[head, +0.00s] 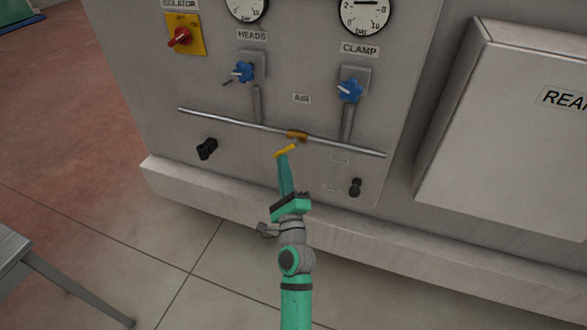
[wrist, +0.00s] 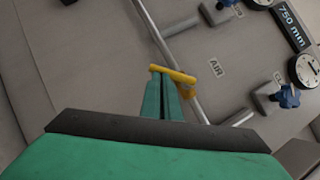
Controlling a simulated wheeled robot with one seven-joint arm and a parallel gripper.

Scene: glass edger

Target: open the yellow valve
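The yellow valve has a yellow lever (head: 287,150) and a brass-coloured body (head: 297,136) on the thin metal air pipe across the machine panel. The lever slants down and left from the body in the head view. In the wrist view the lever (wrist: 172,73) lies crosswise at the tips of my gripper (wrist: 163,75). My green gripper (head: 283,157) has its two fingers close together, with the tips at the lever's free end. The lever does not show between the fingers. I cannot tell whether the tips touch it.
The pipe (head: 235,120) runs across the panel, with blue knobs (head: 243,72) (head: 350,91) above it. Black fittings (head: 206,149) (head: 355,187) sit below the pipe. A red-and-yellow isolator switch (head: 180,37) is at upper left. A ledge (head: 200,195) juts out at the base.

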